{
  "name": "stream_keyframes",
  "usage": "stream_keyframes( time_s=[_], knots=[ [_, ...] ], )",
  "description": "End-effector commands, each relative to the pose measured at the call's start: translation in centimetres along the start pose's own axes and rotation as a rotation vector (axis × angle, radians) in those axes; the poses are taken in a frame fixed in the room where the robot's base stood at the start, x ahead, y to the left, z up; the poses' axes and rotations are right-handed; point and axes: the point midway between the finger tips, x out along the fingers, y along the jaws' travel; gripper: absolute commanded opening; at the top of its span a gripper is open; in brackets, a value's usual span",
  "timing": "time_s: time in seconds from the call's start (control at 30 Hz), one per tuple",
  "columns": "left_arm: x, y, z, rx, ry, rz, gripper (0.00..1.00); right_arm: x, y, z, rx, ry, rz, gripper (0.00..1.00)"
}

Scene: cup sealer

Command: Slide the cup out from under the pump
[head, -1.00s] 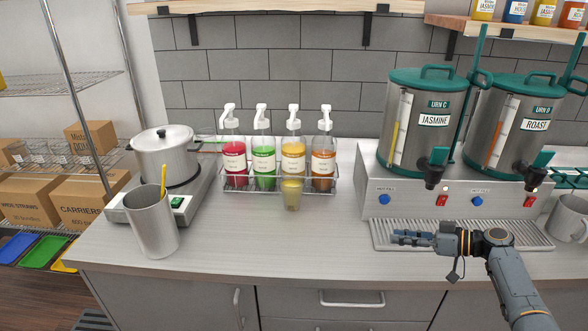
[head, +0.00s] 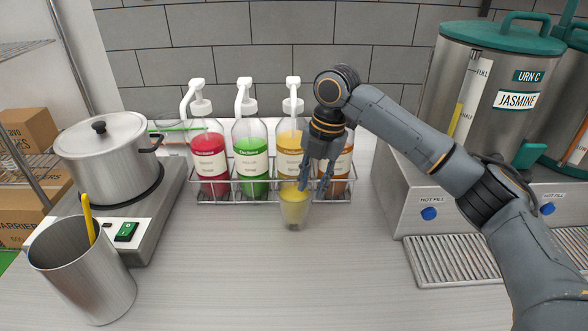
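A small clear cup (head: 295,210) with yellow contents stands upright on the counter, in front of the wire rack and below the pump (head: 293,100) of the yellow bottle (head: 289,145). My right gripper (head: 316,186) points down at the cup's upper right edge, in front of the yellow and orange bottles. Its fingers look spread, with nothing between them. Whether a finger touches the cup's rim I cannot tell. The gripper and forearm hide most of the orange bottle and its pump. My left gripper is out of view.
The wire rack (head: 222,196) also holds red (head: 209,160) and green (head: 251,158) pump bottles. A pot (head: 108,155) on a burner and a metal tumbler (head: 88,275) stand left. Urns and a drip tray (head: 455,262) stand right. The counter before the cup is clear.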

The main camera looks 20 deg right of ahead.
Motion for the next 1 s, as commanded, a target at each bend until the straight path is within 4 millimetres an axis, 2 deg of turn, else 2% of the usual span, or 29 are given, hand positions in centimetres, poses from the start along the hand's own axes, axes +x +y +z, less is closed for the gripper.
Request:
stream_keyframes(
  time_s=[0.03, 0.17, 0.6, 0.77, 1.0],
  knots=[
    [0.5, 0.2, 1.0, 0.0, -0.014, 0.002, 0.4, 0.1, -0.4, 0.5, -0.007, -0.024, -0.01, 0.29],
    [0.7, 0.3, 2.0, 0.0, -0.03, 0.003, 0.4, -0.1, -0.8, 1.0, -0.024, -0.058, -0.029, 0.29],
    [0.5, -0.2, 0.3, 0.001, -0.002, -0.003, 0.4, 0.2, -0.8, 1.1, -0.025, -0.061, -0.032, 0.29],
    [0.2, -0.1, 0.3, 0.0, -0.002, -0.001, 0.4, 2.0, -0.9, 1.2, -0.025, -0.06, -0.034, 0.29],
    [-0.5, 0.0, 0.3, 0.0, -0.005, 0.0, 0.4, 6.6, -1.1, 1.4, -0.025, -0.059, -0.034, 0.29]
  ],
)
